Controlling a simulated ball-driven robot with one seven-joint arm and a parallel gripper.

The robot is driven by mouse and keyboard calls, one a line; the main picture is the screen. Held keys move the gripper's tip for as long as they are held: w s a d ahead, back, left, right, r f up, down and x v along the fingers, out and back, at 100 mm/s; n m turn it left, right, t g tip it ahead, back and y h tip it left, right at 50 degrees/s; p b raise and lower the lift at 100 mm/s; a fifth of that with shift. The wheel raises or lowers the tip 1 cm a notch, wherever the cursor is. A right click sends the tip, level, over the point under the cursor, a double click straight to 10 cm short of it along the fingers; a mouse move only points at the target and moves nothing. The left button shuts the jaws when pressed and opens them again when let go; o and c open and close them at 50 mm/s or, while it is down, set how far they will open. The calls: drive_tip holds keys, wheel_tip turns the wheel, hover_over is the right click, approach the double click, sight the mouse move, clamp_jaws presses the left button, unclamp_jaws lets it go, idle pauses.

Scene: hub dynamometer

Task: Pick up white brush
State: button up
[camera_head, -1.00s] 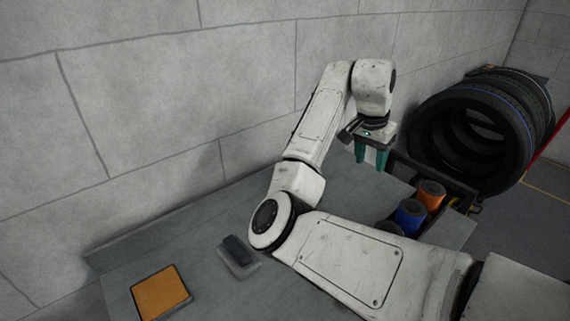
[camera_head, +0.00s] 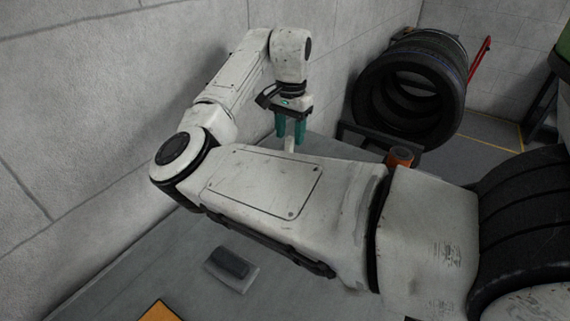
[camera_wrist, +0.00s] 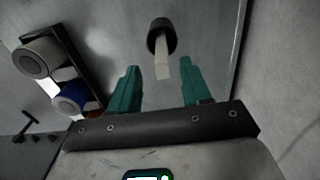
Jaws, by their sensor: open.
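The white brush (camera_wrist: 162,66) shows in the wrist view as a pale, narrow stick rising from a dark round cup or base (camera_wrist: 161,36). I cannot tell whether the dark part belongs to the brush. In the head view a pale piece of it (camera_head: 289,145) shows just below my gripper (camera_head: 290,136), and the rest is hidden behind my arm. My gripper also shows in the wrist view (camera_wrist: 158,73), with its two green fingers apart. The stick's end lies between and slightly beyond the fingertips in that view, and I see no contact.
A dark rack (camera_wrist: 74,62) to the left in the wrist view holds grey, blue and orange cylinders. An orange cylinder (camera_head: 400,157) shows in the head view. Tyres (camera_head: 365,105) stand beyond. A dark block (camera_head: 230,262) and an orange pad (camera_head: 158,312) lie on the bench near the wall.

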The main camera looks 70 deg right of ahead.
drive_tip(key=shift+w+f, duration=0.1)
drive_tip(key=shift+f, duration=2.45)
clamp_jaws()
